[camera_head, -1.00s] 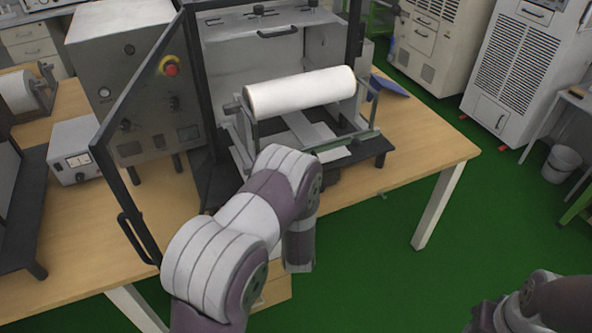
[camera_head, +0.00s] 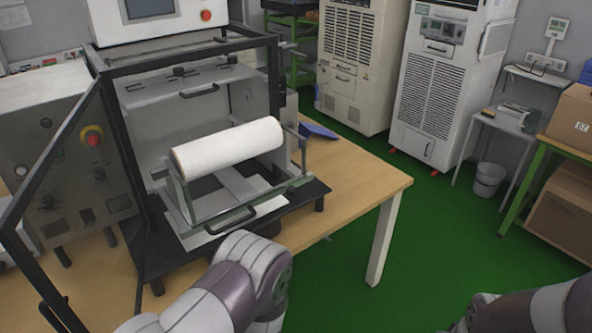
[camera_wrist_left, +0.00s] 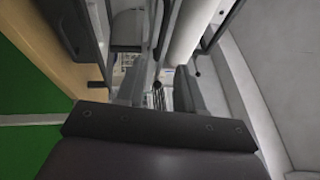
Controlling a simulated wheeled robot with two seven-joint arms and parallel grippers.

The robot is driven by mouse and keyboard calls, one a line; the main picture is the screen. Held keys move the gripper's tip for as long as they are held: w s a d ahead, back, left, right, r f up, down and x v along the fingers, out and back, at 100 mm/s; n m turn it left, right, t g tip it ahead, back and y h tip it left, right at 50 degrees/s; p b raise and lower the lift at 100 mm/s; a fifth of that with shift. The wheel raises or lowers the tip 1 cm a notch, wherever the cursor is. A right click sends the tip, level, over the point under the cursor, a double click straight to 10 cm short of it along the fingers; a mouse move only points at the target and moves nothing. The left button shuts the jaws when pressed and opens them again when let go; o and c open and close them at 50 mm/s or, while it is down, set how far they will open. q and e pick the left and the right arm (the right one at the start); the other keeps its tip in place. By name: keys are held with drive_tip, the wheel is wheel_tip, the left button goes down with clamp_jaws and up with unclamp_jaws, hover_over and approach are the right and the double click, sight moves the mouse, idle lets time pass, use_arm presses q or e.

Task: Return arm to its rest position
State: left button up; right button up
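My left arm (camera_head: 235,285) comes in from the bottom of the head view, bent in front of the wooden table. Its gripper is hidden there. In the left wrist view my left gripper (camera_wrist_left: 158,92) has its two dark fingers apart, with nothing visible held between them. My right arm (camera_head: 535,312) shows only at the lower right corner of the head view, and its gripper is out of frame. A white roll (camera_head: 228,146) lies across a metal holder at the open front of the test machine; a white cylinder, apparently this roll, shows beyond the fingers in the left wrist view (camera_wrist_left: 188,32).
The machine's dark-framed door (camera_head: 48,165) stands open on the left. A wooden table (camera_head: 365,180) extends right of the machine. Green floor (camera_head: 425,230) is clear beyond it. Cabinets (camera_head: 440,90), a grey bin (camera_head: 488,180) and cardboard boxes (camera_head: 570,120) stand farther back and right.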

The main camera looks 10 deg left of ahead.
use_arm(q)
wheel_tip(320, 180, down, 11)
drive_tip(key=s+d+n+g+h, duration=0.1)
drive_tip(key=d+n+g+h, duration=0.1)
drive_tip(key=n+g+h, duration=0.3)
drive_tip(key=s+d+f+n+g+h, duration=0.3)
drive_tip(key=s+d+n+g, duration=0.2)
drive_tip(key=g, duration=0.2)
drive_tip(key=s+r+n+g+h, duration=0.1)
drive_tip(key=s+r+n+g, duration=0.1)
drive_tip(key=s+r+g, duration=0.4)
wheel_tip(320, 180, up, 9)
drive_tip(key=s+a+n+t, duration=0.1)
drive_tip(key=a, duration=0.1)
drive_tip(key=shift+a+t, duration=0.25)
drive_tip(key=shift+t, duration=0.05)
